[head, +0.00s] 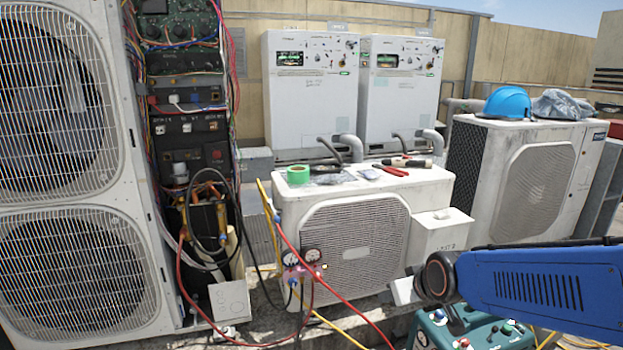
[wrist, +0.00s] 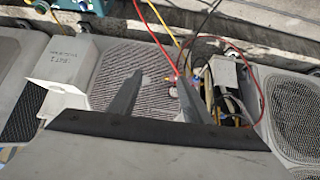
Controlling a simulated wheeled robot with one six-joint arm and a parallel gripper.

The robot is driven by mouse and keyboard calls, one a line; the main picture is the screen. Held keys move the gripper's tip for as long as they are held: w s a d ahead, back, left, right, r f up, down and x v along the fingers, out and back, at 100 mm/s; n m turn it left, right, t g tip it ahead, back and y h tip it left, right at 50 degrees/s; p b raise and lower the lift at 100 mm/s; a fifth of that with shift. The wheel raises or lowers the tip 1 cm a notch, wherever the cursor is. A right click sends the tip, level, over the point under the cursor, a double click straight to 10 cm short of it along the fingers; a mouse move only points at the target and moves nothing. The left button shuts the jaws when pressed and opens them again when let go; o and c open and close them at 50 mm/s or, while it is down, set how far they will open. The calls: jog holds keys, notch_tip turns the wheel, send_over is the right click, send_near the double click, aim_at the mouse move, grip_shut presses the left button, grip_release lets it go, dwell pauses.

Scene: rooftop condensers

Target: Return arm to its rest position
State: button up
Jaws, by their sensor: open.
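My gripper (wrist: 158,77) shows in the wrist view with its two dark grey fingers spread apart and nothing between them. The fingers stand in front of a condenser's ribbed grille (wrist: 150,60). In the head view my blue arm (head: 545,285) reaches in from the right edge, with its dark joint low at the right of the middle condenser (head: 430,190). The fingers cannot be made out clearly in the head view.
A gauge manifold (head: 303,265) with red and yellow hoses hangs before the middle condenser. Tape (head: 298,174) and tools lie on its top. A teal box (head: 480,332) stands below my arm. An open wiring cabinet (head: 190,130) is at left; a blue helmet (head: 508,103) is at right.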

jog(key=s+d+r+m+g+h, duration=0.1)
jog(key=s+d, duration=0.3)
jog(key=s, duration=0.6)
jog(key=s+d+r+m+g, duration=0.2)
jog(key=s+d, duration=0.2)
jog(key=s, duration=0.7)
jog(key=shift+s+r+h, duration=0.2)
jog(key=shift+r+h, duration=0.15)
jog(key=shift+h, duration=0.05)
jog(key=shift+w+d, duration=0.1)
